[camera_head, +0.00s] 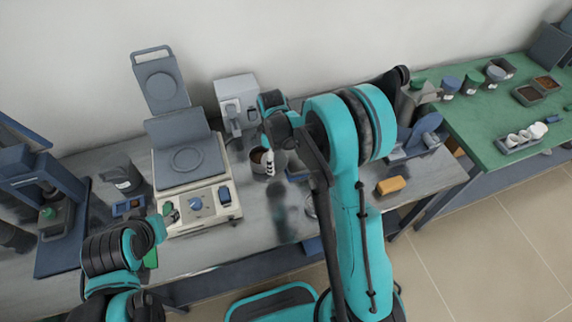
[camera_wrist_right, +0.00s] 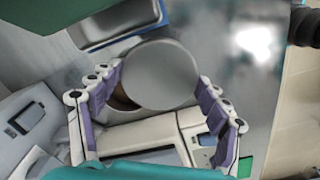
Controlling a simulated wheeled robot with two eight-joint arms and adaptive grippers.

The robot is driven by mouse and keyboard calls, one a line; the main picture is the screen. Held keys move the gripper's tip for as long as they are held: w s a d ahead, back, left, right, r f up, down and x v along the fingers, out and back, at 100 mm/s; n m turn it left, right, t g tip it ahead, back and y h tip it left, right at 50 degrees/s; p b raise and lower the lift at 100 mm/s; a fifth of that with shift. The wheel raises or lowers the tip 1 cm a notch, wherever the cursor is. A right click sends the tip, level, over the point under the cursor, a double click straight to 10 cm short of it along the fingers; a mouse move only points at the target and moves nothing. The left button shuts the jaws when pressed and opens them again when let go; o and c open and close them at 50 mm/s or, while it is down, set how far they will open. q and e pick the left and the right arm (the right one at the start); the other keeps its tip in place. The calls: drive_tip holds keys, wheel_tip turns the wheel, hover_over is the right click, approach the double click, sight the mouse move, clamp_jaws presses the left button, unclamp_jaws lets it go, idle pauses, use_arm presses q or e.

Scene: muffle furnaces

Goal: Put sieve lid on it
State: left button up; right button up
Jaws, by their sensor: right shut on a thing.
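The sieve lid is a plain grey disc (camera_wrist_right: 160,74) between the purple-padded fingers of my right gripper (camera_wrist_right: 158,100), which is shut on it. A round container with brown contents (camera_wrist_right: 119,99) shows partly under the lid's left edge, and the lid hides the rest. The wrist view does not show clearly whether lid and container touch. In the head view, the container (camera_head: 257,156) stands on the grey bench, with my right gripper (camera_head: 269,164) at it; the lid is not clear there. My left arm shows at lower left, but its fingers cannot be made out.
A hotplate-like device (camera_head: 190,163) with a blue knob stands left of the container. A white-grey instrument (camera_head: 237,102) stands behind it. A yellow-orange block (camera_head: 391,185) lies to the right on the bench. A green table (camera_head: 480,125) with several jars is at far right.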

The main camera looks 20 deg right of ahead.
drive_tip(key=shift+w+a+f+n+p, duration=0.1)
drive_tip(key=shift+w+a+n+p, duration=0.5)
drive_tip(key=shift+w+n, duration=1.15)
drive_tip(key=shift+w+a+f+n+p, duration=0.1)
drive_tip(key=shift+w+a+n+p, duration=0.55)
drive_tip(key=shift+n, duration=1.95)
drive_tip(key=shift+w+a+f+n+p, duration=0.1)
drive_tip(key=shift+w+a+n+p, duration=0.2)
drive_tip(key=shift+w+n+p, duration=1)
drive_tip(key=shift+w+f+n+b, duration=0.15)
drive_tip(key=shift+f+n+b, duration=0.4)
drive_tip(key=shift+n+b, duration=0.45)
use_arm(q)
wheel_tip(320, 180, up, 4)
drive_tip(key=shift+a+f, duration=0.1)
drive_tip(key=shift+f+b, duration=0.2)
drive_tip(key=shift+b, duration=0.1)
drive_tip(key=shift+f, duration=0.2)
use_arm(e)
drive_tip(key=shift+f, duration=0.15)
use_arm(q)
drive_tip(key=shift+f+b, duration=0.35)
drive_tip(key=shift+b, duration=0.25)
use_arm(e)
drive_tip(key=shift+f, duration=0.35)
use_arm(q)
drive_tip(key=shift+f+b, duration=0.55)
use_arm(e)
drive_tip(key=shift+f, duration=0.45)
